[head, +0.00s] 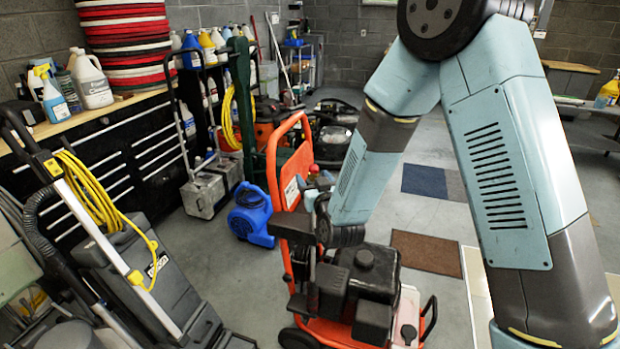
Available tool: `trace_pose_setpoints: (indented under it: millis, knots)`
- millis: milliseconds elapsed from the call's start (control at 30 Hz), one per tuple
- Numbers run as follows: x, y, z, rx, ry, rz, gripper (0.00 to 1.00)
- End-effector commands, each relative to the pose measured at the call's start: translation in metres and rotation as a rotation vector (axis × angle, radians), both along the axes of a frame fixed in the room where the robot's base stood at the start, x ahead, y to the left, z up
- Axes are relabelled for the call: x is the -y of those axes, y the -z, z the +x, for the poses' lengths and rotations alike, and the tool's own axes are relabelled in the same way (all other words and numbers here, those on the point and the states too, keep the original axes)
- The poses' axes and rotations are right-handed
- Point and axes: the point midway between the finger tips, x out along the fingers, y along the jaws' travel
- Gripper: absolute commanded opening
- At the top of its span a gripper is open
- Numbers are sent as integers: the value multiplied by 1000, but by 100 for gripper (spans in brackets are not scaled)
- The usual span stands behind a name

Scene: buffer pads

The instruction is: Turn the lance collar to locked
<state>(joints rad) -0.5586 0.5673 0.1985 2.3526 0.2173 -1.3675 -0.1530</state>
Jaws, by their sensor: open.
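An orange-framed pressure washer (384,322) with a black engine stands in the middle foreground. Its orange handle (277,170) rises to the left of my forearm. My gripper (300,265) is at the end of my arm, low beside the handle and left of the engine. It is dark against dark machine parts, so its fingers are hard to make out; it looks open, with nothing seen in it. I cannot make out the lance or its collar; they may be hidden behind my wrist or too small to tell.
A grey floor machine (150,270) with a coiled yellow cord (88,190) stands at the left. A blue blower (252,215) sits behind the washer. A bench (75,122) holds bottles and stacked pads (128,45).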

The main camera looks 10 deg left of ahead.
Motion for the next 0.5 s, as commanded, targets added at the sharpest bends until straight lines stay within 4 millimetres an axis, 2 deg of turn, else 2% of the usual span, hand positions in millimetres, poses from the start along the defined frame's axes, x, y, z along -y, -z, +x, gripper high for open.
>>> trace_pose_setpoints:
  millis: [367, 500]
  knots:
    - [-13, 0, -6, 0, -19, 0, 69]
    - [-15, 0, -7, 0, -22, 0, 56]
